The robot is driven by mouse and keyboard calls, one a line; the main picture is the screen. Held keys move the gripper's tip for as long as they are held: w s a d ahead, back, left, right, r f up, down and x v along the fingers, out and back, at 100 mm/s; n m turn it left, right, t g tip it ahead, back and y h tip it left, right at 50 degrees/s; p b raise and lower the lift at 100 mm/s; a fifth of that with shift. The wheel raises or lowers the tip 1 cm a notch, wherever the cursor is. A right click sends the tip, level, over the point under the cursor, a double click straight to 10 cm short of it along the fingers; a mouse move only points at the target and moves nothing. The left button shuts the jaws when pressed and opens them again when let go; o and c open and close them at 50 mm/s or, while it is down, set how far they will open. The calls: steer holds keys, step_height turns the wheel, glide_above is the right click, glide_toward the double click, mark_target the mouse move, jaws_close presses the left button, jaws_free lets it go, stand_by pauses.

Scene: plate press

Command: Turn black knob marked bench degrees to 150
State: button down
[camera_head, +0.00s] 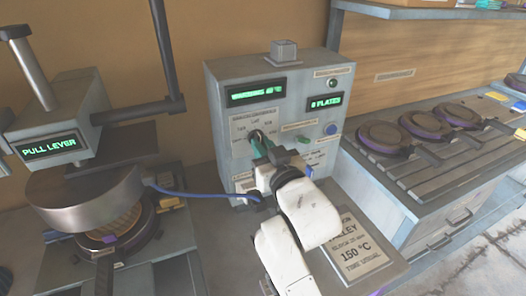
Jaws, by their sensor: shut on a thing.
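The grey control box (222,87) stands in the middle of the picture. Its upper left display (256,92) shows green text that seems to read "warming" with a number I cannot read surely. A dial with printed marks sits on its left front face, where the black knob (256,137) is mostly hidden behind my gripper. My gripper (262,147) reaches the dial from the front and is shut on the knob. The knob's pointer and setting cannot be made out. A card (357,252) below reads "150 °C".
A press (88,200) with a "PULL LEVER" display stands at left, a blue cable (185,193) running from it. A blue button (330,129) and a "0 PLATES" display (325,102) are right of the dial. Several round plates (380,136) lie on the right bench.

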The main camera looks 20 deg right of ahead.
steer(key=shift+f+m+b, duration=0.2)
steer(key=shift+m+b, duration=1.35)
steer(key=shift+m, duration=2.75)
steer(key=c, duration=1.1)
jaws_free()
steer(key=shift+r, duration=0.15)
steer(key=shift+c, duration=0.2)
steer(key=shift+s, duration=0.15)
steer(key=s+b, duration=0.1)
steer(key=s, duration=0.9)
steer(key=shift+s, duration=0.3)
